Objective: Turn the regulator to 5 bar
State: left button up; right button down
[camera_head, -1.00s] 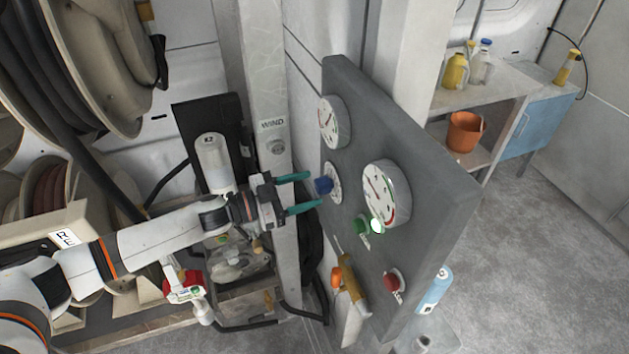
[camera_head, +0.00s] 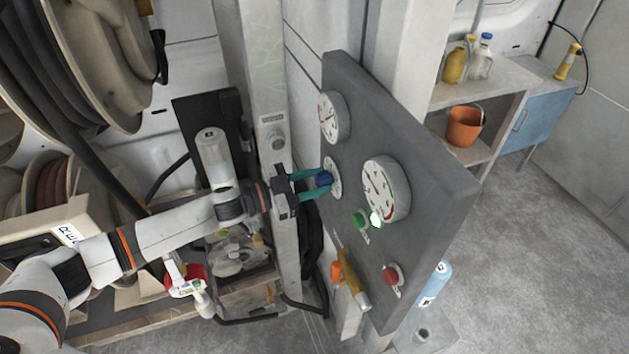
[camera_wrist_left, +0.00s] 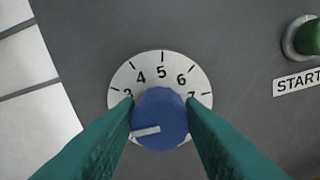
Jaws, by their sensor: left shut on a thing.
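The blue regulator knob (camera_head: 324,181) sits on a round white dial (camera_head: 337,180) on the grey panel. In the left wrist view the knob (camera_wrist_left: 159,112) carries a white pointer line aimed left and slightly down, below the 3. The dial (camera_wrist_left: 161,62) shows 4, 5 and 6 clearly, with 5 at the top; the 3 and 7 are partly covered by fingers. My left gripper (camera_head: 323,182) has its teal fingers shut on the knob, one on each side; they also show in the left wrist view (camera_wrist_left: 160,120). My right gripper is not in view.
The panel (camera_head: 420,150) also holds a smaller gauge (camera_head: 333,117), a larger gauge (camera_head: 385,190), a green button (camera_head: 360,218), a lit lamp (camera_head: 376,218), a red button (camera_head: 391,274) and an orange-yellow valve (camera_head: 350,280). A post (camera_head: 262,90) stands left of it.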

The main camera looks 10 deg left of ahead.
pick_arm(q)
jog(key=shift+m, duration=0.3)
jog(key=m+b, duration=0.2)
jog(key=m, duration=0.3)
jog(key=shift+s+f, duration=0.1)
jog(key=shift+f, duration=0.05)
jog(key=m+b, duration=0.2)
jog(key=m, duration=0.3)
jog(key=shift+f+m, duration=0.1)
jog(key=shift+m, duration=0.3)
jog(key=m+b, duration=0.3)
jog(key=m, duration=0.2)
jog(key=shift+f, duration=0.1)
jog(key=shift+m+b, duration=1.3)
jog(key=shift+m, duration=1.1)
jog(key=o, duration=1)
